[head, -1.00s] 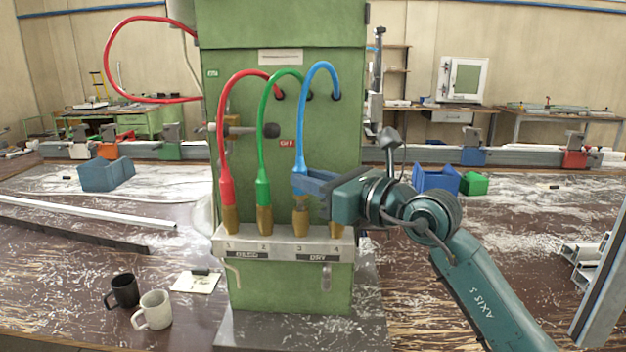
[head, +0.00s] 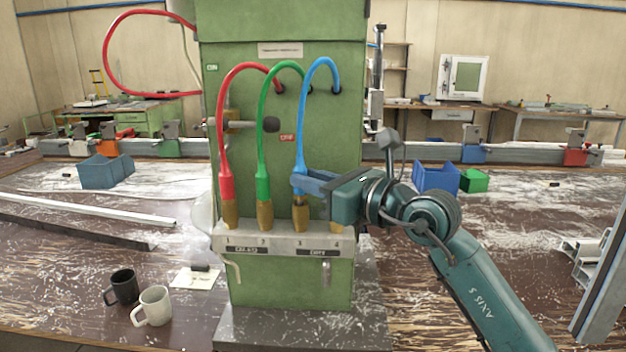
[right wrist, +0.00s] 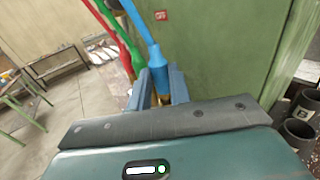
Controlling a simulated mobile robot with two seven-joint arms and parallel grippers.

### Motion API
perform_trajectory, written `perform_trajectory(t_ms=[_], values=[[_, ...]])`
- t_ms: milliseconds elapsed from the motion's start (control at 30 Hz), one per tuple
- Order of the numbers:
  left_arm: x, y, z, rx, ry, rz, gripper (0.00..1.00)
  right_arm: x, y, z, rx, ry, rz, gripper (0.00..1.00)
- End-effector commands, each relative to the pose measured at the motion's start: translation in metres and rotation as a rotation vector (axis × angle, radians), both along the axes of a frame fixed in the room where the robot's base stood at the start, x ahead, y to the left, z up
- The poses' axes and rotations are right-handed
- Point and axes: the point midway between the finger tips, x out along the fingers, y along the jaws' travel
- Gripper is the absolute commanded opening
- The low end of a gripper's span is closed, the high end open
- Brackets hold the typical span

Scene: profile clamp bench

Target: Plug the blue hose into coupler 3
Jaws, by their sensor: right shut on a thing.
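The blue hose (head: 301,120) arches down from the green cabinet to above coupler 3 (head: 301,217), the brass socket over the label 3. My right gripper (head: 301,183) is shut on the hose's lower end, from the right. In the head view, a short dark gap or tip shows just below the fingers, right at the top of coupler 3; I cannot tell whether it is seated. In the right wrist view, the blue hose end (right wrist: 158,72) stands between the two blue fingers (right wrist: 161,88), with a bit of brass beneath. My left gripper is not in view.
The red hose (head: 226,150) and green hose (head: 262,150) run into couplers 1 and 2 close on the left. Two mugs (head: 153,306) stand front left; blue and green bins (head: 474,181) stand right.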

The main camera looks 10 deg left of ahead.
Motion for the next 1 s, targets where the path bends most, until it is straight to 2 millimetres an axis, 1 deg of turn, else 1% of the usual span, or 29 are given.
perform_trajectory(t_ms=[1000], values=[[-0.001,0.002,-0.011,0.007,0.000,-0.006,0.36,0.000,0.000,-0.016,-0.004,0.004,0.000,0.00]])
